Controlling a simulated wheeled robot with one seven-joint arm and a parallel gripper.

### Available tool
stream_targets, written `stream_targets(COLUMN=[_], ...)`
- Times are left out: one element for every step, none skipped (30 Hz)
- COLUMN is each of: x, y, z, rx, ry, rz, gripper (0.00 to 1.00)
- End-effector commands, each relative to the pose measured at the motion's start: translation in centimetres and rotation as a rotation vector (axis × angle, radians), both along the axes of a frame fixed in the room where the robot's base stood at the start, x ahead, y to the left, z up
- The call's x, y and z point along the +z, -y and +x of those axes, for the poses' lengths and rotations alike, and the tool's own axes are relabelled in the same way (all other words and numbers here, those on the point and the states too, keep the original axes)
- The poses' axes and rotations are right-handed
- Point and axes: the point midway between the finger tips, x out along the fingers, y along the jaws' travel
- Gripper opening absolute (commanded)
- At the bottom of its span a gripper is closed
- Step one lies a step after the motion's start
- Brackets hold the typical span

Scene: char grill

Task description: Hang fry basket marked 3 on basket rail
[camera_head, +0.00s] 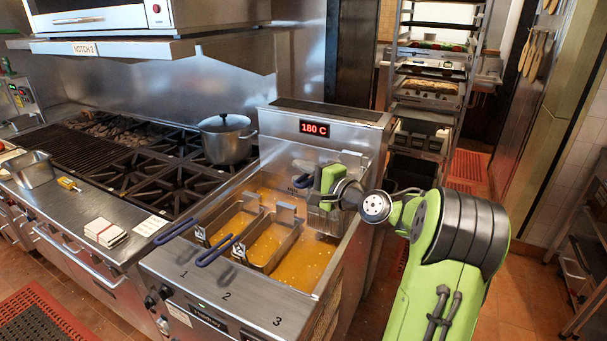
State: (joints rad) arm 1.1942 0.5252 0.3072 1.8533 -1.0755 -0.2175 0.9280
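The fryer's front ledge (235,296) is marked 1, 2 and 3. A wire fry basket (325,222) is at the right side of the vat, at the back, below and partly behind my gripper (308,180). Its number does not show, but it is on the side of mark 3. A dark blue handle piece (301,184) shows just left of my gripper. The fingers are small and partly hidden, so I cannot tell whether they are closed on the handle. The back panel (285,146) of the fryer rises behind; I cannot make out the rail or whether the basket touches it.
Two other baskets, the left one (232,212) and the middle one (272,247), sit in the oil with blue handles pointing front left. A pot (228,140) stands on the stove. The oil (306,266) at front right is clear. A tray rack (432,95) stands behind.

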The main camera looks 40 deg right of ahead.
Motion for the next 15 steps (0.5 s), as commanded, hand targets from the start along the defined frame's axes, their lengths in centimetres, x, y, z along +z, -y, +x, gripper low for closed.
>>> stream_targets(x=[0.0, 0.0, 0.0, 0.0, 0.0, 0.0, 0.0, 0.0, 0.0, -0.2, -0.2, -0.2, -0.2, -0.2, -0.1], y=[0.0, 0.0, 0.0, 0.0, 0.0, 0.0, 0.0, 0.0, 0.0, 0.0, 0.1, 0.1, 0.2, 0.3, 0.4], z=[0.0, 0.0, 0.0, 0.0, 0.0, 0.0, 0.0, 0.0, 0.0, 0.0, -0.1, -0.3, -0.6, -1.0, -1.7], rx=[0.0, 0.0, 0.0, 0.0, 0.0, 0.0, 0.0, -0.001, -0.001, -0.001, -0.001, -0.002, -0.003, -0.004, -0.006], ry=[0.001, 0.0, 0.0, 0.0, 0.0, 0.0, 0.0, -0.001, -0.001, -0.005, -0.005, -0.005, -0.006, -0.006, -0.006], rz=[0.0, 0.0, 0.0, 0.001, 0.001, 0.001, 0.001, 0.002, 0.002, 0.006, 0.006, 0.005, 0.005, 0.005, 0.005], gripper=[0.39, 0.44, 0.47, 0.47, 0.47, 0.47, 0.47, 0.47, 0.47, 0.47, 0.47, 0.47, 0.47, 0.47, 0.47])
